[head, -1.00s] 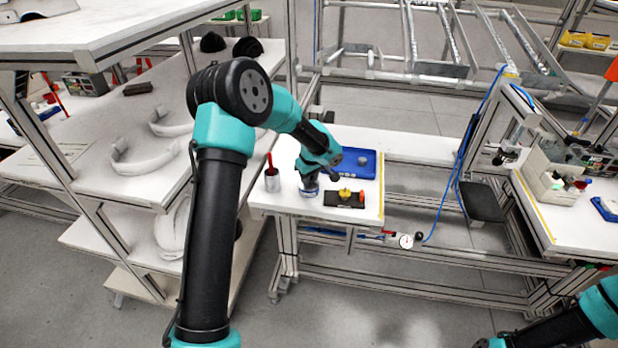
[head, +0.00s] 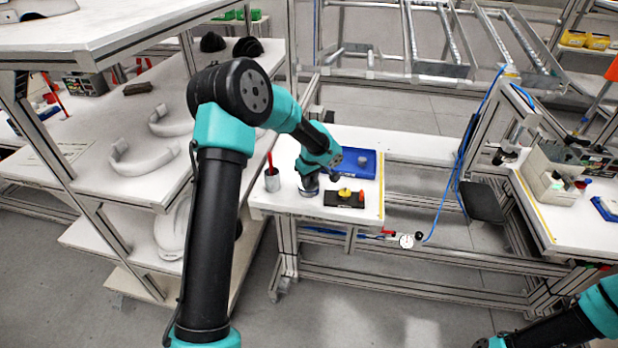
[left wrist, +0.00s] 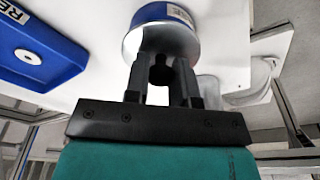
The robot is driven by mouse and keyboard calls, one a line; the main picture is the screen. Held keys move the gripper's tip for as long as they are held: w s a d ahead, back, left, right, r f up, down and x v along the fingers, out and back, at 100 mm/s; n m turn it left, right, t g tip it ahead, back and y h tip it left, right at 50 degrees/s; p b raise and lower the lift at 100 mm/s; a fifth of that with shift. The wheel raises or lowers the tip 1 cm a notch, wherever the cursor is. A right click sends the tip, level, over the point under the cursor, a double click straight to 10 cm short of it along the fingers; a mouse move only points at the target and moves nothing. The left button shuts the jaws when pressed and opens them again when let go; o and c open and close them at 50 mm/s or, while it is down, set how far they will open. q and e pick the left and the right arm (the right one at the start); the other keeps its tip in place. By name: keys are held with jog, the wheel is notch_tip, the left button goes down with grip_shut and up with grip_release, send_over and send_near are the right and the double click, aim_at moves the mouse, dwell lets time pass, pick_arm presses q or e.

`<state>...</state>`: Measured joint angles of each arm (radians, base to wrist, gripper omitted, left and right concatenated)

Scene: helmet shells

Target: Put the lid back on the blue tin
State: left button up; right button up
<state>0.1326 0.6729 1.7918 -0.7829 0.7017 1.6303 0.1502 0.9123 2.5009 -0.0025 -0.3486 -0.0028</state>
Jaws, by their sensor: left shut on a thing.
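The blue tin (left wrist: 150,12), with a white label on its side, stands on the small white table under my left gripper. A silver lid (left wrist: 160,42) is at the tin's top, lined up with it; I cannot tell whether it is fully seated. My left gripper (left wrist: 160,75) is shut on the lid. In the head view, my left gripper (head: 309,182) points down at the tin's place near the table's left front, and the arm hides most of the tin. My right arm shows at the lower right, its gripper out of the picture.
Behind the tin lies a blue tray (head: 367,172) with a small grey round thing. A dark block (head: 338,200) with yellow and red parts is to the right. A metal cup (head: 272,182) with a red stick stands to the left. The white table's (head: 290,207) front edge is close.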

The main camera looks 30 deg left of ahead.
pick_arm(q)
jog(key=shift+f, duration=0.1)
dwell(0.8)
jog(key=o, duration=1.5)
jog(key=shift+c, duration=0.2)
jog(key=shift+r, duration=3.55)
grip_shut()
